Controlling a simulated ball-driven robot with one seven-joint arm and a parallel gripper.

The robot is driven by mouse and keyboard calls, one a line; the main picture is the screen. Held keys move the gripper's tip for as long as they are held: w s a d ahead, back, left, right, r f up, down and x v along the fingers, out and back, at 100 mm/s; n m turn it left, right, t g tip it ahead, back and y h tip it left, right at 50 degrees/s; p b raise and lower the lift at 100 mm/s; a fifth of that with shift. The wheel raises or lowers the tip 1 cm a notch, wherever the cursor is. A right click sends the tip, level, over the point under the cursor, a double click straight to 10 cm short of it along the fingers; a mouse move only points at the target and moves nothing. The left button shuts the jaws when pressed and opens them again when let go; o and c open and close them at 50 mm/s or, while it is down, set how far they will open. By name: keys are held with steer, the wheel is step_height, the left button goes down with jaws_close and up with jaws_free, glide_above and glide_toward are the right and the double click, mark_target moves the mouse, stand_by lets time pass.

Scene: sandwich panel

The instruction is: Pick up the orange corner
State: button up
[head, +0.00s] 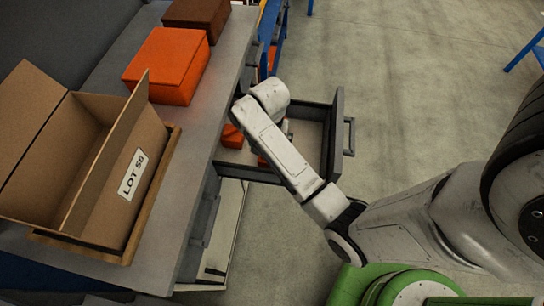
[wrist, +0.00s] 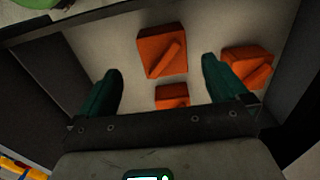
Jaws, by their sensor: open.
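Several orange corners lie on the pale floor of an open drawer. In the wrist view one orange corner (wrist: 162,52) lies ahead of my gripper (wrist: 160,85), a smaller-looking one (wrist: 172,96) lies between the fingers, and another (wrist: 248,66) lies beyond the right finger. My gripper is open, with its dark green fingers apart and nothing held. In the head view an orange corner (head: 232,136) shows at the left of the drawer, and my arm hides much of the drawer's inside and the gripper.
The open drawer (head: 338,125) juts from the grey workbench (head: 205,120), its walls close around my gripper. On the bench stand an open cardboard box (head: 115,165) marked LOT 56, an orange box (head: 165,67) and a brown box (head: 197,15).

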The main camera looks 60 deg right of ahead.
step_height(320, 180, down, 8)
steer(key=shift+w+a+f, duration=0.1)
steer(key=shift+a, duration=0.05)
stand_by(0.4)
steer(key=shift+c, duration=0.2)
steer(key=c, duration=0.9)
steer(key=shift+c, duration=0.2)
